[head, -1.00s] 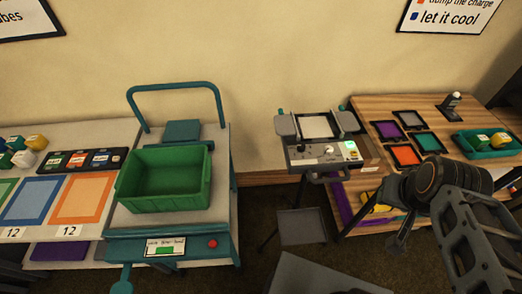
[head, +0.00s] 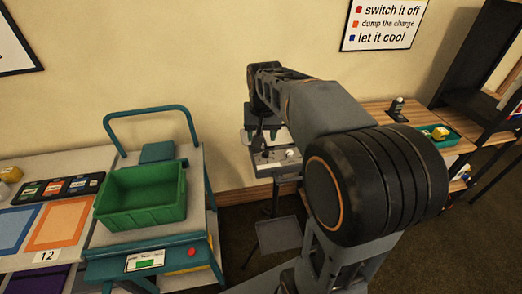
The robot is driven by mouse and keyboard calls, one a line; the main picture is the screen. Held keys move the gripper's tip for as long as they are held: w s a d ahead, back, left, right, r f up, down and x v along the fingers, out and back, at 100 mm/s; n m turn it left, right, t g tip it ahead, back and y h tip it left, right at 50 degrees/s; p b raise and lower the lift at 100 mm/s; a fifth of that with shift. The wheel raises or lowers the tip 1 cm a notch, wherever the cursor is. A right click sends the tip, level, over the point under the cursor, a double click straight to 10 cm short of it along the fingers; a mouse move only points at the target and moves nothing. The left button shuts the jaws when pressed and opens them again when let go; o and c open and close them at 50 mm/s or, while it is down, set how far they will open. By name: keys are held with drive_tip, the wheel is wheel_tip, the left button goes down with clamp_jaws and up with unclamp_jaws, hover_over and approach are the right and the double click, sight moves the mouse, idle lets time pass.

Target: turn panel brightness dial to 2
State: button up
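The panel (head: 270,165) is a small grey box on a stand, left of my arm's large black joint. A pale round knob (head: 290,153) shows on the right of its top face. I cannot tell whether this knob is the brightness dial, and no scale marks or numbers can be read. My gripper (head: 262,139) points down over the left part of the panel, small and dark. Whether it touches anything, and whether its fingers are open or shut, cannot be told. My arm hides the panel's right side.
A teal-framed cart with a green bin (head: 142,196) and a red button (head: 191,252) stands left of the panel. A wooden table (head: 385,112) with a teal tray (head: 440,138) is at right, partly behind my arm. A grey plate (head: 279,235) sits low below the panel.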

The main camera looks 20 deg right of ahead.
sight(265, 152)
drive_tip(key=w+d+f+m+g, duration=0.2)
drive_tip(key=w+d, duration=0.3)
drive_tip(key=w, duration=0.3)
drive_tip(key=shift+m, duration=0.3)
wheel_tip(265, 152, down, 14)
drive_tip(key=shift+r+p, duration=0.1)
drive_tip(key=shift+p, duration=1)
drive_tip(key=shift+c, duration=0.2)
drive_tip(key=c, duration=0.9)
